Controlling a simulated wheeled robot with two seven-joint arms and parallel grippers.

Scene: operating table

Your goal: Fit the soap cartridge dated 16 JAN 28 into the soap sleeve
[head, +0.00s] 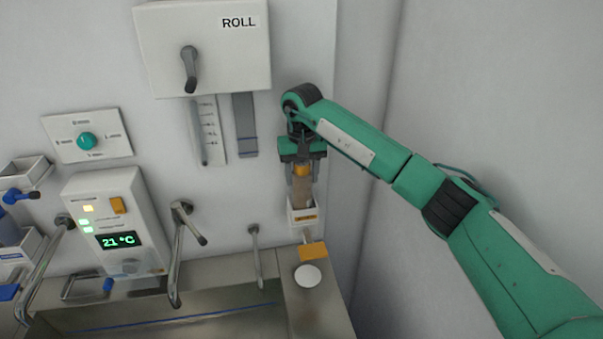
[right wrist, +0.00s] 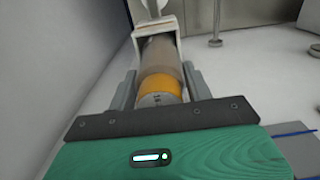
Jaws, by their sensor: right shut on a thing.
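My right gripper (head: 302,180) is shut on a soap cartridge (head: 302,192), a brownish translucent cylinder with an orange band near its top. It hangs roughly upright. The white soap sleeve (head: 304,217) with an orange label is on the wall directly below. The cartridge's lower end is at the sleeve's mouth; I cannot tell how deep it sits. In the right wrist view the cartridge (right wrist: 159,62) lies between the gripper's fingers (right wrist: 160,92), its far end meeting the sleeve (right wrist: 153,26). Its date cannot be read. My left gripper is not in view.
An orange lever (head: 313,251) and a white disc (head: 308,275) are below the sleeve. A steel sink (head: 210,315) with taps stands left of them. A ROLL box (head: 205,50) hangs upper left. The side wall (head: 370,120) is close on the right.

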